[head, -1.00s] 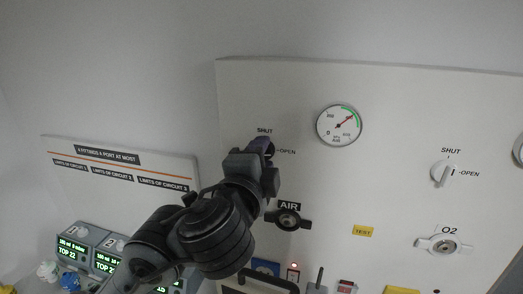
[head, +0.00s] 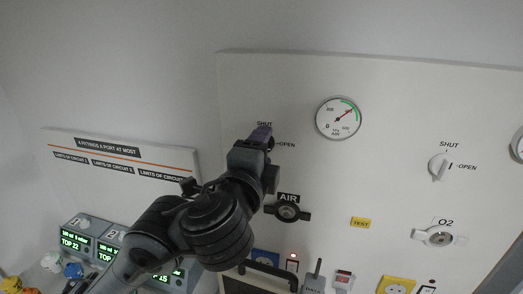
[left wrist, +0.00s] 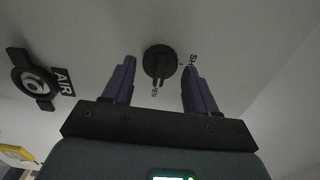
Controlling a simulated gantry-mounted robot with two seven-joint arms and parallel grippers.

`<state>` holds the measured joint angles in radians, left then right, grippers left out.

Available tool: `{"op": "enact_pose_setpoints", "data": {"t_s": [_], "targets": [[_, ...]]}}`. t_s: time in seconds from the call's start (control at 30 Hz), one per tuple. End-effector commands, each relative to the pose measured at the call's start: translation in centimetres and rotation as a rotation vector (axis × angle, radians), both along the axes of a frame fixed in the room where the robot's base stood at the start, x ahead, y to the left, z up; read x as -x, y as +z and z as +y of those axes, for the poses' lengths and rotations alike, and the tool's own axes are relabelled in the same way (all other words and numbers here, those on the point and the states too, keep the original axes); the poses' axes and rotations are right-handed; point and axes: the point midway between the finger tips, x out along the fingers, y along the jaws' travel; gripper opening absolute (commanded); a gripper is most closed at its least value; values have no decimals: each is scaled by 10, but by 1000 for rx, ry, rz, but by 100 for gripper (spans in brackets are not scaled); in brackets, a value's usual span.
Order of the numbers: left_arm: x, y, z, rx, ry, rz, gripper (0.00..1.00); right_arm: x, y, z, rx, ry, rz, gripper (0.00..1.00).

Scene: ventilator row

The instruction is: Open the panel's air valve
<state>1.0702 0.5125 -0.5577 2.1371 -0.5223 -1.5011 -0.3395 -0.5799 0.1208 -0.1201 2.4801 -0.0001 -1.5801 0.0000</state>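The air valve knob (left wrist: 160,62) is dark and round with a raised bar, on the pale panel above the AIR label. In the left wrist view it lies between my left gripper's fingertips (left wrist: 163,68), with a gap on each side. The bar appears to point down towards the OPEN label, partly hidden, but its exact angle is hard to tell. In the head view my left gripper (head: 261,134) covers most of the knob, just below SHUT. Its purple fingers are open and empty. My right gripper is not in view.
A pressure gauge (head: 338,118) sits right of the knob. The dark AIR outlet (head: 288,212) is below it. A white O2 knob (head: 438,167) and O2 outlet (head: 439,237) are further right. Small monitors (head: 76,238) stand lower left.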

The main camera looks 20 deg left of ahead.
Motion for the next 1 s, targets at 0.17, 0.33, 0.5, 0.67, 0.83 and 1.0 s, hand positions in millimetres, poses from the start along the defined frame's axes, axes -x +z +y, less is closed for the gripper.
{"op": "enact_pose_setpoints", "data": {"t_s": [0.17, 0.33, 0.5, 0.67, 0.83, 1.0], "targets": [[0, 0, 0, 1, 1, 1, 67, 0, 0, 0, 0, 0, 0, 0], [0, 0, 0, 2, 1, 2, 67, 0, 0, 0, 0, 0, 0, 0], [11, 0, -2, 2, -3, 1, 67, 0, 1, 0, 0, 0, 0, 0], [34, -1, -5, 5, -4, 1, 67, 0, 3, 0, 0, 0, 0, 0], [64, 0, -8, 5, -3, 0, 67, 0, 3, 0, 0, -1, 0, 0], [89, 0, -10, 3, -2, 0, 67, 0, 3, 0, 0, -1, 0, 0]]}}
